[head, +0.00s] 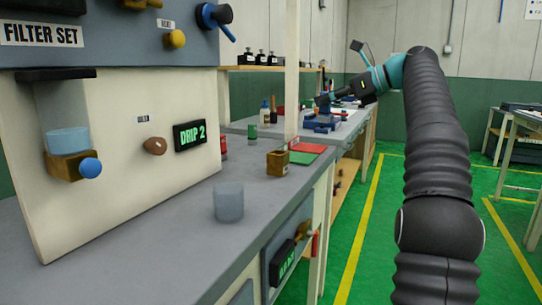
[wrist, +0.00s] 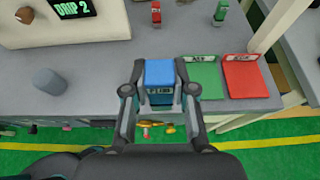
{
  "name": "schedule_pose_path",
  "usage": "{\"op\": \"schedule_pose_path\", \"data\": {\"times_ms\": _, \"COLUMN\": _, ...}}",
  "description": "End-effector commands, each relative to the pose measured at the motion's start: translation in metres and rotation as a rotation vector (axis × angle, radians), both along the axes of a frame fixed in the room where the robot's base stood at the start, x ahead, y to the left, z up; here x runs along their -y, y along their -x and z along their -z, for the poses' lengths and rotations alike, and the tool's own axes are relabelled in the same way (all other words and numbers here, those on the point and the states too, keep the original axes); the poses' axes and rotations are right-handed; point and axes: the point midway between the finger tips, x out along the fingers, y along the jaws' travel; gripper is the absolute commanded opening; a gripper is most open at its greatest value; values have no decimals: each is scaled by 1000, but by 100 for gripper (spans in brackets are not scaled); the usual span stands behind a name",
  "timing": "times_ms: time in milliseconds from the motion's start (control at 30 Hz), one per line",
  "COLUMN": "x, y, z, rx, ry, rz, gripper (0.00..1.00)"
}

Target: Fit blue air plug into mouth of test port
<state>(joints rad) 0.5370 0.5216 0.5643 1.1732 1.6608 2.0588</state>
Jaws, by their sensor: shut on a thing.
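My gripper (wrist: 160,92) is shut on the blue air plug (wrist: 160,74), a block with a blue top and a small label, held between both fingers. In the head view my gripper (head: 324,99) is out in front at the end of the arm, small, and the plug cannot be made out there. In the wrist view the plug appears over the bench, left of the green mat. I cannot tell for sure which fitting is the test port. A brass-coloured box (head: 277,162) stands on the bench in the head view; it does not show in the wrist view.
A pale cup (head: 228,202) stands on the near bench (head: 185,215), right of the white filter panel (head: 120,190). A green mat (wrist: 202,78) and red mat (wrist: 246,76) lie side by side. A post (head: 291,80) rises beyond them.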

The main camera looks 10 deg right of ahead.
Motion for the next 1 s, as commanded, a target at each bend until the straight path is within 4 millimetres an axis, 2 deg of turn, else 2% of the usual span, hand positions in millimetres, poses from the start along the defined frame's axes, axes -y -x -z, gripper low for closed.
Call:
{"op": "schedule_pose_path", "data": {"times_ms": 267, "x": -37, "y": -7, "z": 15, "rx": -2, "ry": -2, "rz": -20, "gripper": 0}}
{"op": "schedule_pose_path", "data": {"times_ms": 600, "x": -99, "y": -24, "z": 52, "rx": -2, "ry": -1, "rz": -24, "gripper": 0}}
{"op": "schedule_pose_path", "data": {"times_ms": 700, "x": -112, "y": -28, "z": 64, "rx": -1, "ry": 0, "rz": -22, "gripper": 0}}
{"op": "schedule_pose_path", "data": {"times_ms": 900, "x": -123, "y": -32, "z": 71, "rx": 0, "ry": 0, "rz": -18, "gripper": 0}}
{"op": "schedule_pose_path", "data": {"times_ms": 1000, "x": -123, "y": -32, "z": 82, "rx": -2, "ry": -1, "rz": -16, "gripper": 0}}
